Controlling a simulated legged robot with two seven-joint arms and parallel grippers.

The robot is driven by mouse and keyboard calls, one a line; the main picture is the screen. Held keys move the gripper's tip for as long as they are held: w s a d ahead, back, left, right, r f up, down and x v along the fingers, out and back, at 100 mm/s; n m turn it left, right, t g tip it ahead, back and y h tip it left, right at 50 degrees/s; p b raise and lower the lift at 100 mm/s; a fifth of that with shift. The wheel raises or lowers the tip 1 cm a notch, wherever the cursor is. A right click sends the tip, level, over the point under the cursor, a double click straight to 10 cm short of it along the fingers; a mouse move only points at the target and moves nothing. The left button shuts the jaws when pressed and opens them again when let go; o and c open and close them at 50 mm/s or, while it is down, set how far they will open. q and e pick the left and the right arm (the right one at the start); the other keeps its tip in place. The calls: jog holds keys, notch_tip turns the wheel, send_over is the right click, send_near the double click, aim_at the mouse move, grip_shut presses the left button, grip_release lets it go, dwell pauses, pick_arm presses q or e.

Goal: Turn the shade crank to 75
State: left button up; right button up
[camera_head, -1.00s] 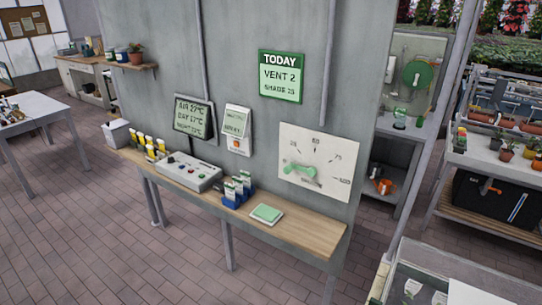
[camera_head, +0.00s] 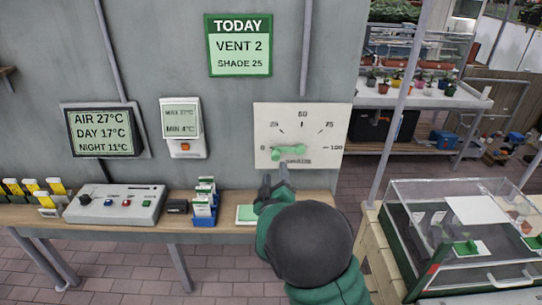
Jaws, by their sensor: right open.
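The shade crank (camera_head: 289,152) is a green handle on a white dial panel (camera_head: 332,117) fixed to the grey wall. The dial is marked 0, 25, 50, 75 and 100. The crank lies nearly level, with its left end near the 0 mark. My right gripper (camera_head: 275,179) is open in front of the wall, just below the crank, and looks empty. I cannot tell how far it is from the panel. My left gripper is not in view.
A green sign (camera_head: 239,45) reads TODAY, VENT 2, SHADE 25. Below the panel, a wooden shelf (camera_head: 150,226) carries a control box (camera_head: 116,205), seed packets (camera_head: 204,202) and a green pad (camera_head: 246,213). A glass-topped case (camera_head: 455,190) stands at the right.

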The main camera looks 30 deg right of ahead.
aim_at(275, 159)
jog(key=x, duration=0.4)
jog(key=p+x, duration=0.1)
jog(key=x, duration=0.4)
jog(key=shift+w+a, duration=0.15)
jog(key=shift+a, duration=0.2)
jog(key=shift+w+a+r, duration=0.1)
jog(key=shift+a+r, duration=0.05)
jog(key=shift+a, duration=0.2)
jog(key=shift+d, duration=0.85)
jog(key=c, duration=0.5)
jog(key=shift+d, duration=0.1)
jog(key=shift+c, duration=2.4)
jog(key=shift+a, duration=0.3)
grip_shut()
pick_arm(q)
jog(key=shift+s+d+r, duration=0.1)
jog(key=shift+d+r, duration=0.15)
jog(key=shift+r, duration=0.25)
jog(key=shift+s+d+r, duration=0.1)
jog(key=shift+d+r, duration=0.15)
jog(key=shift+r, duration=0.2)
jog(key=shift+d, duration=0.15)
